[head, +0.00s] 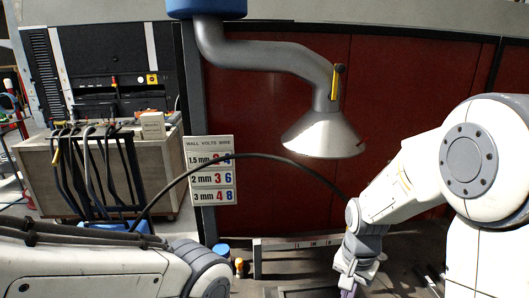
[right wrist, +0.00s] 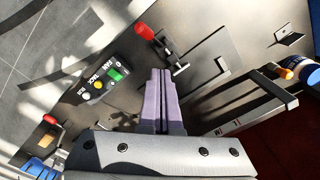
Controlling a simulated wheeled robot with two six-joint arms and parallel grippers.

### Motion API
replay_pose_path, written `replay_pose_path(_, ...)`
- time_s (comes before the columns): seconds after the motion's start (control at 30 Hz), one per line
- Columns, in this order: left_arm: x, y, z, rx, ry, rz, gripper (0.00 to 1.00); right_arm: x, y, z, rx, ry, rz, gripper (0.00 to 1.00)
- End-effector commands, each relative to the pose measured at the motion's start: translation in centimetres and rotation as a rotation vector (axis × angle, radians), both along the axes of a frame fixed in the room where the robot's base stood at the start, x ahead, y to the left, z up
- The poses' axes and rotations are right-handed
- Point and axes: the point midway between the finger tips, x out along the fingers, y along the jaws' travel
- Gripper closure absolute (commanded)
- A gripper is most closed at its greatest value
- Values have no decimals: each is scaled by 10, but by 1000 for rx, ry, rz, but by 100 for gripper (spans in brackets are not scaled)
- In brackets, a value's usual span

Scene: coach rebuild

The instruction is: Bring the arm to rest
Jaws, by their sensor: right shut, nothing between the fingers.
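My right arm (head: 400,185) comes in from the right in the head view and bends down at the wrist. My right gripper (head: 348,293) shows only partly, at the bottom edge of the head view. In the right wrist view its purple fingers (right wrist: 161,80) lie together, shut and empty, above a dark bench top (right wrist: 200,45). My left arm (head: 90,272) lies across the lower left of the head view, and its gripper is out of frame.
A red-handled clamp (right wrist: 146,33) and a button box (right wrist: 100,83) are near the right fingers. A metal rail frame (right wrist: 245,112) stands beside them. A grey extraction hood (head: 322,135) hangs above. A black cable (head: 255,157) arcs between the arms. A settings chart (head: 210,170) stands behind.

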Motion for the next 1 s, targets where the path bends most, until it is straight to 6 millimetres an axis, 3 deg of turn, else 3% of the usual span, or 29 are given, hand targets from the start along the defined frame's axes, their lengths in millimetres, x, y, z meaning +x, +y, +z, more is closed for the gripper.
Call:
replay_pose_path(0.03, 0, 0, -14, 0, 0, 1, 50, -16, 34, 1, 7, -14, 172, 100)
replay_pose_path(0.1, 0, 0, -23, 0, 0, 1, 50, -41, 69, 7, 16, -24, 398, 100)
replay_pose_path(0.2, 0, 0, -35, 0, 0, 2, 50, -83, 108, 12, 32, -37, 708, 100)
replay_pose_path(0.3, 0, 0, -44, 0, 0, 3, 50, -123, 130, 14, 46, -48, 973, 100)
replay_pose_path(0.4, 0, 0, -49, 0, 0, 3, 50, -153, 141, 14, 60, -56, 1167, 100)
replay_pose_path(0.53, 0, 0, -52, 0, 0, 4, 50, -174, 145, 14, 68, -60, 1306, 100)
replay_pose_path(1.0, 0, 0, -52, 0, 0, 4, 50, -177, 146, 14, 70, -61, 1330, 100)
